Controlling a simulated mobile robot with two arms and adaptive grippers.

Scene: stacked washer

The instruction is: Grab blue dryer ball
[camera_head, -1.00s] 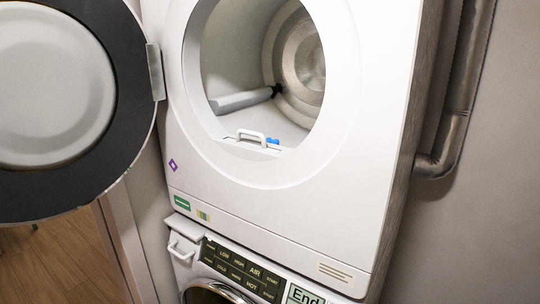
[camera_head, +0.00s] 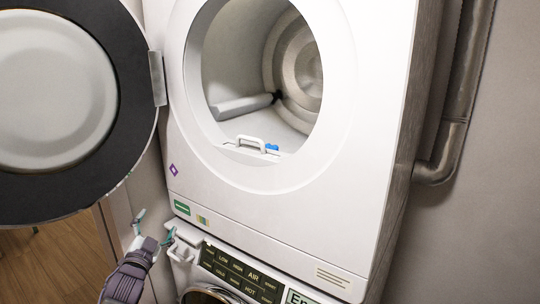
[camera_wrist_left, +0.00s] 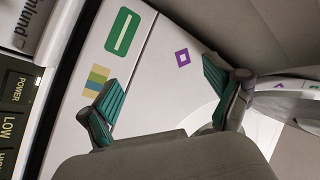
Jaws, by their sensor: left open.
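The blue dryer ball (camera_head: 272,147) shows as a small blue patch at the front lip of the open dryer drum, beside a white handle-shaped piece (camera_head: 250,142) that partly hides it. My left gripper (camera_head: 154,226) is low at the left in the head view, in front of the machine and below the dryer opening. It is open and empty. In the left wrist view its two green-padded fingers (camera_wrist_left: 163,106) are spread apart in front of the white dryer front (camera_wrist_left: 155,75). The ball is not in the left wrist view. My right gripper is not in view.
The round dryer door (camera_head: 128,100) stands open at the left, above my left gripper. The washer's control panel (camera_head: 240,270) is below the dryer. A grey pipe (camera_head: 455,120) runs down the wall at the right. The drum opening (camera_head: 225,75) is unobstructed by my arms.

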